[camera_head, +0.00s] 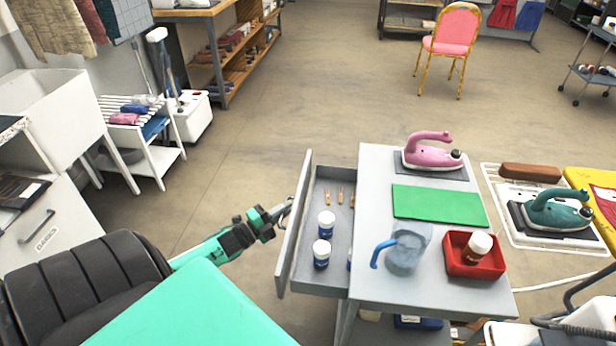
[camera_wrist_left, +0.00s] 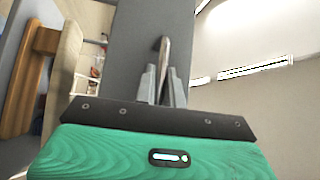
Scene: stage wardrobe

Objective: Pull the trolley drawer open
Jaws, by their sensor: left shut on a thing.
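The grey trolley (camera_head: 373,290) stands right of centre in the head view. Its drawer (camera_head: 309,274) is pulled out to the left, and its inside shows. In it are two white jars with blue labels (camera_head: 326,224) and several small wooden pegs (camera_head: 340,195). Part of another jar shows at the trolley's edge. My left gripper (camera_head: 285,209) is at the outer side of the drawer front (camera_head: 294,225), shut on the drawer handle. The handle (camera_wrist_left: 163,65) shows between the fingers in the left wrist view, with the grey drawer front behind it. My right gripper is not in view.
On the trolley top are a pink iron (camera_head: 432,152), a green mat (camera_head: 438,205), a clear jug with a blue handle (camera_head: 406,252) and a red tray (camera_head: 460,262) holding a jar. Open floor lies left of the drawer. A white slatted rack (camera_head: 140,133) stands farther left.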

